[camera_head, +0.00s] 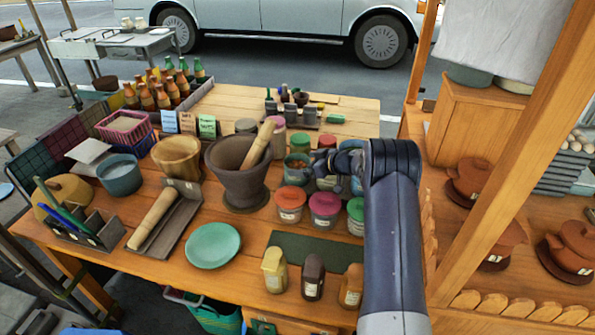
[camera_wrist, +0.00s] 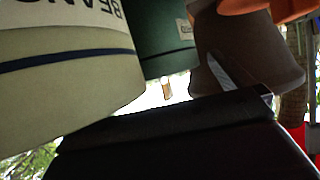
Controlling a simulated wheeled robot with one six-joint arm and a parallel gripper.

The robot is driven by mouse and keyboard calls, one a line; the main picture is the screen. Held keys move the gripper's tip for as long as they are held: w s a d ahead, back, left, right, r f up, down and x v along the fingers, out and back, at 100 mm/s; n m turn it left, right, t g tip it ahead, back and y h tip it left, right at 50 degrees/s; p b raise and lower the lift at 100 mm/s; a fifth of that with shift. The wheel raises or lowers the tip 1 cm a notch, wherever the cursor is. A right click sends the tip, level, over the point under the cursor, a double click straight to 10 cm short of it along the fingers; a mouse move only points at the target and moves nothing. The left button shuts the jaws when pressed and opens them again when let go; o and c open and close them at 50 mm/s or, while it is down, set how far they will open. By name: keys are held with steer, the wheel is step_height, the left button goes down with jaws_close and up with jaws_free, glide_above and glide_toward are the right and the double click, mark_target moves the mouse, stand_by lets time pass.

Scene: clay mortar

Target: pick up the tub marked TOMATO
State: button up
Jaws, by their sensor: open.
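Several lidded tubs stand in the middle of the wooden table in the head view. The front row has an orange-lidded tub (camera_head: 290,207), a magenta-lidded tub (camera_head: 324,211) and a green-lidded tub (camera_head: 355,218). Their labels are too small to read, so I cannot tell which is marked TOMATO. A red-lidded tub (camera_head: 327,141) stands further back. My gripper (camera_head: 343,165) is open among the rear tubs, partly hiding some. In the wrist view, a cream tub (camera_wrist: 55,75) with a dark band reads BEANS, upside down, close beside my dark gripper. A dark green tub (camera_wrist: 165,45) stands beyond it.
A mortar (camera_head: 238,178) with a pestle stands left of the tubs. Three small jars (camera_head: 313,277) stand at the front edge by a dark green mat (camera_head: 300,247). A green plate (camera_head: 213,245) lies front left. A wooden post (camera_head: 500,185) rises at the right.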

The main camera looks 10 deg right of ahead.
steer(key=shift+x, duration=0.85)
steer(key=shift+r, duration=0.15)
steer(key=c, duration=1.5)
